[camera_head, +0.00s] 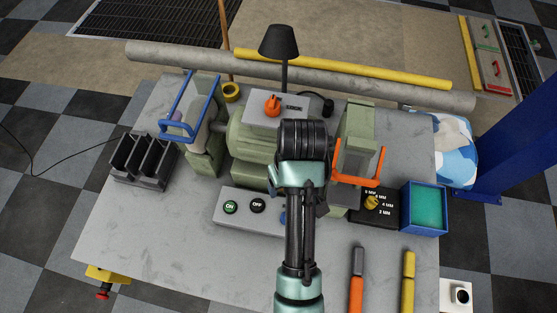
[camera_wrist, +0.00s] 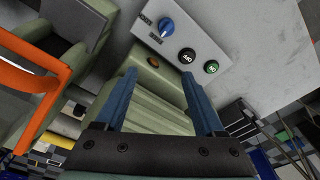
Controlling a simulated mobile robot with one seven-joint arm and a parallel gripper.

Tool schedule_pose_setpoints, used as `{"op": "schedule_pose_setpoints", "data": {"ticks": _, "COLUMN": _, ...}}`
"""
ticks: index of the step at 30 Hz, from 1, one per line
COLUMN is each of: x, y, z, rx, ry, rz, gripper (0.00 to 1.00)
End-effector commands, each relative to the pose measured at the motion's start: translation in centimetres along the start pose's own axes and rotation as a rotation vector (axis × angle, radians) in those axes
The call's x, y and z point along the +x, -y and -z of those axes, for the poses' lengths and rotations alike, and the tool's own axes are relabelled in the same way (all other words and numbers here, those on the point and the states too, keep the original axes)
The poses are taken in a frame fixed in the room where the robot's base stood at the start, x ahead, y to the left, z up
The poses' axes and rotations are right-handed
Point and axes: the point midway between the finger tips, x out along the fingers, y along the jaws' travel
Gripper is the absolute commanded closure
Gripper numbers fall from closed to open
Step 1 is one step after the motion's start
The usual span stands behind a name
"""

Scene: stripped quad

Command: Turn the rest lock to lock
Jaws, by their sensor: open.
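The grey control panel (camera_head: 238,207) lies at the front of the bench grinder. In the wrist view the panel (camera_wrist: 196,38) carries a blue knob (camera_wrist: 166,27) with small dark labels beside it, too small to read. The knob is mostly hidden behind my arm in the head view (camera_head: 284,216). An orange knob (camera_head: 272,105) sits on the grey box atop the grinder, beside a dark label. I cannot tell for certain which knob is the rest lock. My gripper (camera_wrist: 158,76) is open and empty above the green housing, apart from the blue knob, which shows beyond its fingertips.
A green ON button (camera_head: 231,207) and black OFF button (camera_head: 258,205) share the panel. An orange guard frame (camera_head: 360,180), yellow dial (camera_head: 372,202) and blue box (camera_head: 424,208) stand right. A blue guard frame (camera_head: 190,108) stands left, and a black lamp (camera_head: 279,42) rises behind.

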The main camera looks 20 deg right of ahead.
Motion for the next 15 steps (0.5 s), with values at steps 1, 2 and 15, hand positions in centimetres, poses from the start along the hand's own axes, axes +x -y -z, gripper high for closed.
{"op": "schedule_pose_setpoints", "data": {"ticks": 1, "x": 0.3, "y": 0.1, "z": -1.4, "rx": 0.001, "ry": 0.055, "rz": 0.018, "gripper": 0.29}}
{"op": "schedule_pose_setpoints", "data": {"ticks": 2, "x": 0.5, "y": 0.1, "z": -2.1, "rx": 0.001, "ry": 0.079, "rz": 0.027, "gripper": 0.29}}
{"op": "schedule_pose_setpoints", "data": {"ticks": 15, "x": 7.1, "y": 0.6, "z": -4.0, "rx": -0.001, "ry": 0.124, "rz": 0.045, "gripper": 0.29}}
